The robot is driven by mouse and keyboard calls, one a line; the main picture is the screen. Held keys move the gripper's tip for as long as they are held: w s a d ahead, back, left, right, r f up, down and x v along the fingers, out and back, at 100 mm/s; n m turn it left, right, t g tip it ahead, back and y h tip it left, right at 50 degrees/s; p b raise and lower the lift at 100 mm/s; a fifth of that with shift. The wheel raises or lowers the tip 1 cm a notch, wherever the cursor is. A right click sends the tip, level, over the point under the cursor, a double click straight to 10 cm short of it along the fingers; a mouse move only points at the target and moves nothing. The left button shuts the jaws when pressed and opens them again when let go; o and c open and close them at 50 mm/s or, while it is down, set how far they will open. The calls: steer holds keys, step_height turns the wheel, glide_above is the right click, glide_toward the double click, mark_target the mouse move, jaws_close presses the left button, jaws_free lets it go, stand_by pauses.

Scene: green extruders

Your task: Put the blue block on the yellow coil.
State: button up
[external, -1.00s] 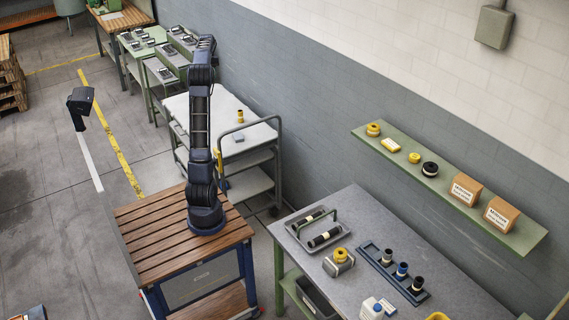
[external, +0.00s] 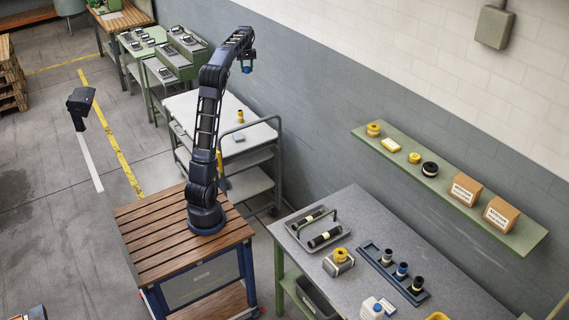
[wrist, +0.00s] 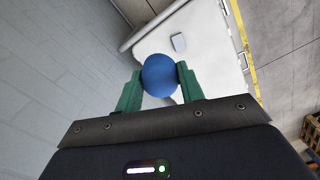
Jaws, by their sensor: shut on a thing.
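My gripper (wrist: 159,82) is shut on a blue, round-looking thing (wrist: 160,73), held between its two green fingers. In the external view my gripper (external: 246,63) is high above the white cart, with the blue thing just below it. No clearly square blue block shows. Yellow coil-like things are a larger one (external: 373,129) and a smaller one (external: 414,158) on the green wall shelf, and one (external: 341,254) atop a grey box on the workbench. I cannot tell which is the task's coil. My gripper is far from all of them.
The white cart (external: 260,135) holds a yellow cylinder (external: 240,116) and a small grey-blue flat item (external: 238,137). The shelf (external: 520,237) also holds a black spool (external: 430,169) and cardboard boxes (external: 466,188). The workbench (external: 350,208) has a rack of cylinders and a handled tray.

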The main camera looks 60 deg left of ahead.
steer(key=w+d+m, duration=0.2)
steer(key=w+d, duration=0.4)
steer(key=d, duration=0.9)
steer(key=w+d+m, duration=0.1)
steer(key=w+d, duration=0.5)
steer(key=d, duration=0.9)
steer(key=w+d+m, duration=0.2)
steer(key=w+d, duration=0.4)
steer(key=d, duration=0.8)
steer(key=s+d+m, duration=0.2)
steer(key=s+d, duration=0.1)
steer(key=d, duration=1.2)
steer(key=s+d+m, duration=0.1)
steer(key=s+d, duration=0.2)
steer(key=d, duration=1.1)
steer(key=m, duration=0.5)
glide_above(341, 252)
step_height(341, 252, down, 38)
steer(key=o, duration=0.6)
steer(key=shift+f, duration=0.1)
steer(key=shift+c, duration=0.2)
steer(key=o, duration=0.4)
